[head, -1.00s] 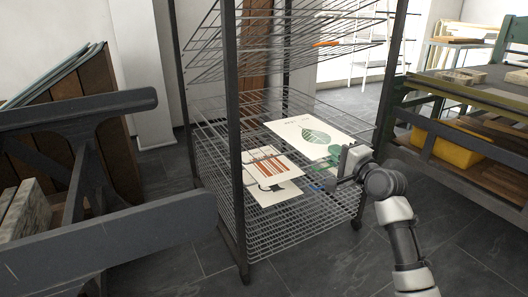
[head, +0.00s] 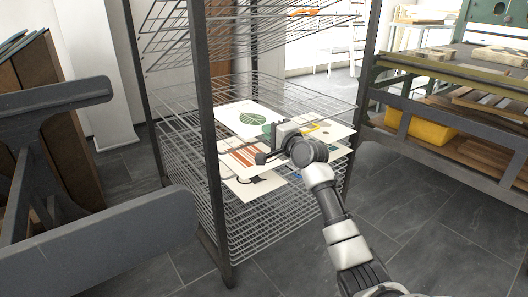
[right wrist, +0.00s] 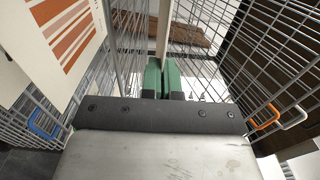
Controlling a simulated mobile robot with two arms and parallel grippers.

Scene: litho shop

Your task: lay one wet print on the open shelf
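My right gripper (head: 276,142) is at the front of the wire drying rack (head: 206,190), between the raised upper shelves and the lower stack. It is shut on a white print with a green leaf (head: 238,112), held about flat over the lower shelves. In the right wrist view its green fingers (right wrist: 163,80) are together, and the held print shows as a thin pale strip (right wrist: 163,25). A striped print (head: 236,154) lies on the lower shelves beneath; it also shows in the right wrist view (right wrist: 62,35). My left gripper is out of view.
More prints (head: 338,131) lie to the right of and below the gripper. Upper wire shelves (head: 165,40) are tilted up overhead. Dark beams (head: 95,240) stand left of the rack. A bench with a yellow container (head: 420,127) is at right. Floor in front is clear.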

